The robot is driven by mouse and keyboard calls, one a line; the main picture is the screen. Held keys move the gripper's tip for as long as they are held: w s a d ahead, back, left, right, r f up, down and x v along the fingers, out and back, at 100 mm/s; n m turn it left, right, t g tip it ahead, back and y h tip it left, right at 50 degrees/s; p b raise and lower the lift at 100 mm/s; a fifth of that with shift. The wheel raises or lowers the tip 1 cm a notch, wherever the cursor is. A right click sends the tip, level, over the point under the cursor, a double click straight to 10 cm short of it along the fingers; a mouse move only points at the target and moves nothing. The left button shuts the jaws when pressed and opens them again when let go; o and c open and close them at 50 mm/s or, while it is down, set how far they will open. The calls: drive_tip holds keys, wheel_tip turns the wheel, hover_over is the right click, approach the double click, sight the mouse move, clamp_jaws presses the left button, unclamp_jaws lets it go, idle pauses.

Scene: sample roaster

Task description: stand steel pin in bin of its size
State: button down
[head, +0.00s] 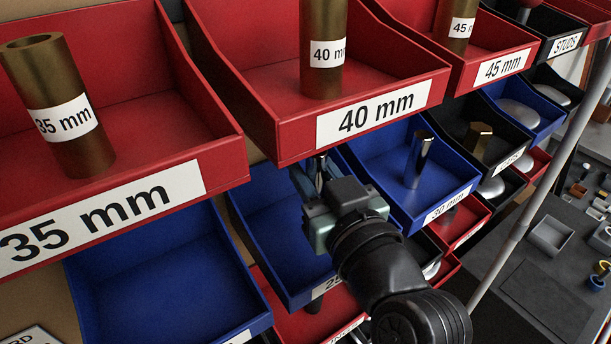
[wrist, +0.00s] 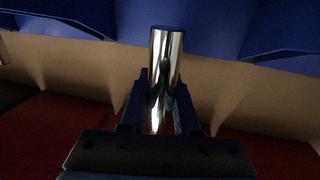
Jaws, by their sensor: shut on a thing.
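The steel pin (wrist: 164,75) is a shiny cylinder held between the two fingers in the wrist view, its free end extending past them. My gripper (wrist: 160,108) is shut on it. In the head view my gripper (head: 318,178) is at the blue bin (head: 262,235) whose label starts with "2" and is partly covered by my arm. The gripper tip is just under the front of the red 40 mm bin, which hides part of it. Another steel pin (head: 418,160) stands upright in the blue 30 mm bin (head: 450,197) to the right.
Red bins above are labelled 35 mm (head: 215,170), 40 mm (head: 290,145) and 45 mm (head: 480,78), each with a brass tube. A blue bin (head: 165,290) at lower left looks empty. Black bins, one labelled STUDS (head: 545,40), are at right. A grey pole (head: 525,205) stands in front.

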wheel_tip(320, 180, down, 4)
drive_tip(key=shift+r+p, duration=0.2)
drive_tip(key=shift+p, duration=0.45)
drive_tip(key=shift+f+p, duration=0.1)
drive_tip(key=shift+p, duration=0.2)
drive_tip(key=shift+w+f, duration=0.1)
drive_tip(key=shift+f, duration=0.1)
drive_tip(key=shift+f+b, duration=0.2)
drive_tip(key=shift+b, duration=0.1)
drive_tip(key=c, duration=0.6)
unclamp_jaws()
drive_tip(key=shift+a, duration=0.1)
drive_tip(key=shift+c, duration=0.2)
